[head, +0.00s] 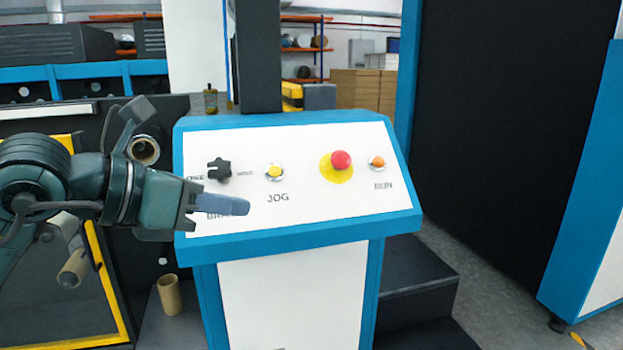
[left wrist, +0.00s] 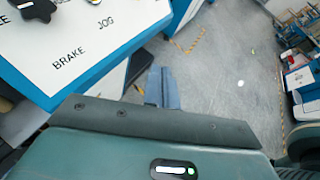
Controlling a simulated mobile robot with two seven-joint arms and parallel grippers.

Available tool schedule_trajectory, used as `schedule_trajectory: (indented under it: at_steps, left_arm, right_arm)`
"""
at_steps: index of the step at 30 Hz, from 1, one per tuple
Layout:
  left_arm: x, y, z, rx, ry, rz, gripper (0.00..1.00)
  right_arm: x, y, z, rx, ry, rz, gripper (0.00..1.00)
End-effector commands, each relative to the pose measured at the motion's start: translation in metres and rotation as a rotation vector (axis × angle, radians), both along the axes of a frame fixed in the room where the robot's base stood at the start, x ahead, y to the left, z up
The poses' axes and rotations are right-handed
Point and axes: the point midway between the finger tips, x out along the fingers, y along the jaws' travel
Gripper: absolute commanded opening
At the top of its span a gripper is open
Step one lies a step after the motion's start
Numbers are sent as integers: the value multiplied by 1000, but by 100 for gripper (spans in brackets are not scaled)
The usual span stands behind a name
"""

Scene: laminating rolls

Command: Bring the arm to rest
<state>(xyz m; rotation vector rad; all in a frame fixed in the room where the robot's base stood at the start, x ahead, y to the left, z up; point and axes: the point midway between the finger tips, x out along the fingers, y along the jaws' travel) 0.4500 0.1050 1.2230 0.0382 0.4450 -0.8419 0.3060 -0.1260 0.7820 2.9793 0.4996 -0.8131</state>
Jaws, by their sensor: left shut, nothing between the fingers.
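My left gripper (head: 228,206) is shut and empty. In the head view it hangs in front of the lower left of the control panel (head: 300,217), covering part of the BRAKE label. In the left wrist view the closed fingers (left wrist: 162,90) point out over the grey floor, just right of the panel edge. I cannot tell the exact gap between fingers and panel in the head view. My right gripper is not in view.
The panel carries a black selector knob (head: 219,169), a yellow JOG button (head: 275,172), a red emergency stop (head: 341,160) and an orange button (head: 377,162). A cardboard tube (head: 170,295) stands at lower left. Open floor (left wrist: 225,75) lies right of the panel.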

Motion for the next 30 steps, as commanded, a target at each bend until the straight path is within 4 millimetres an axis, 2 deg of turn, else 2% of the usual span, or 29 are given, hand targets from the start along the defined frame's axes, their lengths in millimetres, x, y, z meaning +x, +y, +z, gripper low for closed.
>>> schedule_trajectory:
  at_steps: [3, 5, 9, 13, 17, 20, 23, 24, 26, 27, 30]
  left_arm:
    - [-16, -29, -21, -154, 131, -143, 0]
    - [-25, -41, -27, -253, 202, -209, 0]
    - [-45, -64, -36, -568, 403, -337, 0]
    - [-47, -64, -41, -980, 635, -360, 0]
    - [-28, -41, -64, -1415, 863, -233, 0]
    - [-11, -16, -109, -1731, 1032, -27, 0]
    - [-5, 10, -177, -2007, 1195, 267, 0]
    - [-8, 19, -207, -2093, 1251, 394, 0]
    - [-19, 29, -251, -2199, 1329, 588, 0]
    - [-29, 34, -279, -2255, 1377, 718, 0]
    - [-63, 40, -341, -2348, 1482, 1024, 0]
  right_arm:
    - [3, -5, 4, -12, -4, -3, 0]
    - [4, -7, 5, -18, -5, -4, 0]
    - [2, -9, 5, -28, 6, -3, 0]
    - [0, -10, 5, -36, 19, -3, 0]
    - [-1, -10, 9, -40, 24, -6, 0]
    - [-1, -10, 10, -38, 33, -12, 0]
    - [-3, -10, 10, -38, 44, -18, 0]
    - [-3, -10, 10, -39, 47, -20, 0]
    - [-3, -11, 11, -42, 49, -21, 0]
    - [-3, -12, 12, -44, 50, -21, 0]
    - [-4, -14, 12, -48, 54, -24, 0]
